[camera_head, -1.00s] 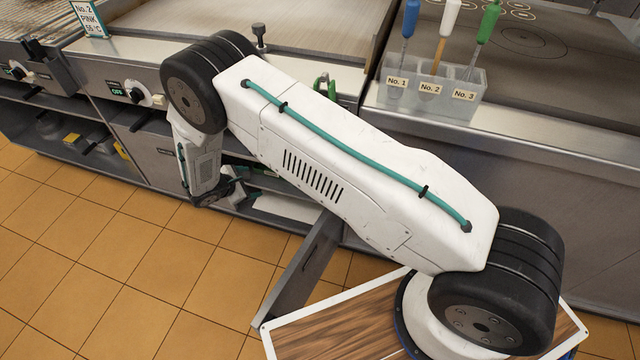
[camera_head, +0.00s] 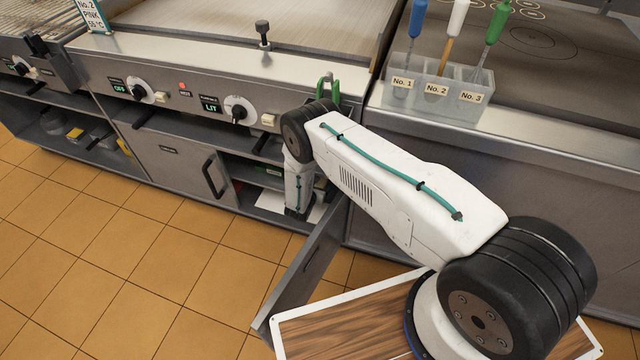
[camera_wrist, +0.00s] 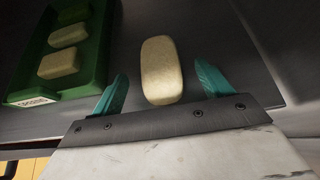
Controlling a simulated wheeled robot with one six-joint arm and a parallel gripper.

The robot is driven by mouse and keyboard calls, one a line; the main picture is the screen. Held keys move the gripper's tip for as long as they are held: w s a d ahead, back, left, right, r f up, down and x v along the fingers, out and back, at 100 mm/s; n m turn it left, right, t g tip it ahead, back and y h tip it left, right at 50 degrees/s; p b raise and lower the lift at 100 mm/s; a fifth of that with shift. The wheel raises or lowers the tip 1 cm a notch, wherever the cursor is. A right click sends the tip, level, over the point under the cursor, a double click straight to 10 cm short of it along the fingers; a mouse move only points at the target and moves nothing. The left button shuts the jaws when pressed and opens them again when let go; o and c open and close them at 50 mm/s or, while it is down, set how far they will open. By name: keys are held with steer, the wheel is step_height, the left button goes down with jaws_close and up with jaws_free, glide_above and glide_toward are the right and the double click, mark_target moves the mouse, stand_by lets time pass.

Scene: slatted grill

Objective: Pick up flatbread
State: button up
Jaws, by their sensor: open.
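A pale, oblong, rounded piece, which looks like the flatbread (camera_wrist: 161,70), lies on a dark grey surface in the wrist view. My gripper (camera_wrist: 161,84) is open, with one teal finger on each side of its near end. Gaps show between the piece and both fingers; I cannot tell how far above the surface the fingertips are. In the head view my arm reaches down into the open cabinet under the griddle, and neither the gripper nor the flatbread can be made out there.
A green tray (camera_wrist: 100,72) with a small label holds similar pale pieces, left of the gripper. The open cabinet door (camera_head: 305,265) stands out beside my arm. The griddle's front panel with knobs (camera_head: 237,109) is above the opening. A clear holder (camera_head: 440,88) with handled tools stands on the counter.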

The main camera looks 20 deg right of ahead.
mark_target(319, 183)
steer(key=x, duration=0.3)
steer(key=shift+w, duration=0.1)
steer(key=c, duration=1.1)
steer(key=shift+o, duration=0.2)
